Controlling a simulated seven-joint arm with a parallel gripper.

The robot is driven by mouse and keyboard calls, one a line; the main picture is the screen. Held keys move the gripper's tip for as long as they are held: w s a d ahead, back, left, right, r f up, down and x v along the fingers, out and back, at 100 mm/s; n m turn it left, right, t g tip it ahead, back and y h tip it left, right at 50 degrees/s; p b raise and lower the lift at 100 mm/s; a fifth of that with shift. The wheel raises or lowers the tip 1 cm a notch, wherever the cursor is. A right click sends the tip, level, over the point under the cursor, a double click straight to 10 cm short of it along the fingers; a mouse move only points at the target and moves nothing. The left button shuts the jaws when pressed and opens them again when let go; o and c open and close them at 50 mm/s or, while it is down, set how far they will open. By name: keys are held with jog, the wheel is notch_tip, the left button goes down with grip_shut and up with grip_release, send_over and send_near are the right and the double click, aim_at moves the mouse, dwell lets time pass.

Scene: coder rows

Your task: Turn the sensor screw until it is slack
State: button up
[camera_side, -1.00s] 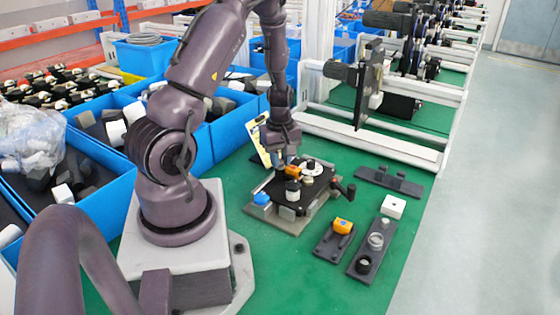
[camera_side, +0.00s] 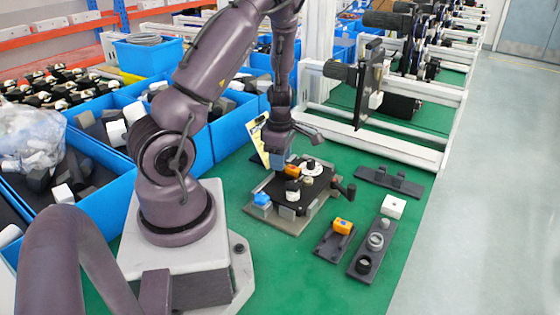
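The fixture is a black plate on a grey base (camera_side: 302,224) on the green mat. An orange block (camera_side: 291,170), perhaps the sensor, sits at its back edge. A white disc with a dark knob (camera_side: 311,168) and a black-and-white round part (camera_side: 292,190) stand on the plate. A blue part (camera_side: 262,200) is at its left corner. My gripper (camera_side: 278,161) points down at the back edge, close beside the orange block. Its fingertips are small and partly hidden, so I cannot tell open from shut or whether they touch. The sensor screw cannot be made out.
A dark crank handle (camera_side: 349,191) sticks out at the fixture's right. A yellow-white card (camera_side: 258,140) stands behind. Blue bins are left.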

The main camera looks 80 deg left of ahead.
jog(key=m, duration=1)
jog(key=shift+m, duration=0.3)
jog(key=m, duration=1)
